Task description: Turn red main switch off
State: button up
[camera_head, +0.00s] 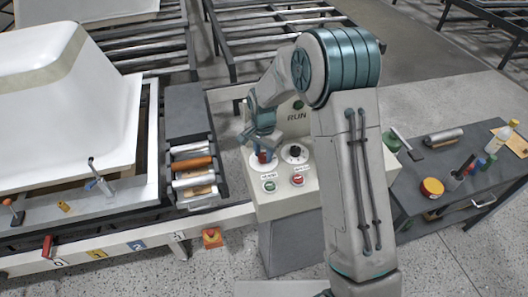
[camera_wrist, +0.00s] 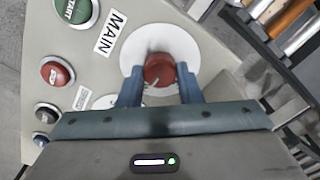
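The red main switch (camera_wrist: 159,70) is a round red knob on a white disc, beside the label MAIN, with a pale mark on its face. In the head view the red switch (camera_head: 263,156) shows at the upper left of the control panel, partly behind my gripper. My gripper (camera_wrist: 160,78) has one blue finger on each side of the knob, the tips close against it. It appears shut on the knob; the exact contact is hard to see. In the head view my gripper (camera_head: 262,146) points down at the panel.
A second, black knob (camera_head: 295,152) stands right of the switch, with a green button (camera_head: 269,186) and a red button (camera_head: 297,180) below. A roller stand (camera_head: 192,170) and white tub shell (camera_head: 65,105) are left. A dark tool table (camera_head: 425,205) is right.

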aim_at(264, 155)
dwell(0.3)
jog(key=n+b, duration=0.3)
jog(key=shift+f+n, duration=0.1)
jog(key=shift+n, duration=0.3)
jog(key=n+b, duration=0.2)
jog(key=n, duration=0.2)
jog(key=shift+n, duration=0.3)
jog(key=n+b, duration=0.1)
jog(key=n, duration=0.3)
jog(key=shift+n, duration=0.3)
jog(key=n, duration=0.4)
jog(key=shift+w+r+n, duration=0.1)
jog(key=shift+r+n, duration=0.1)
jog(key=shift+n, duration=0.2)
jog(key=o, duration=1)
notch_tip(264, 155, up, 14)
jog(key=shift+f+b, duration=0.1)
jog(key=shift+b, duration=0.7)
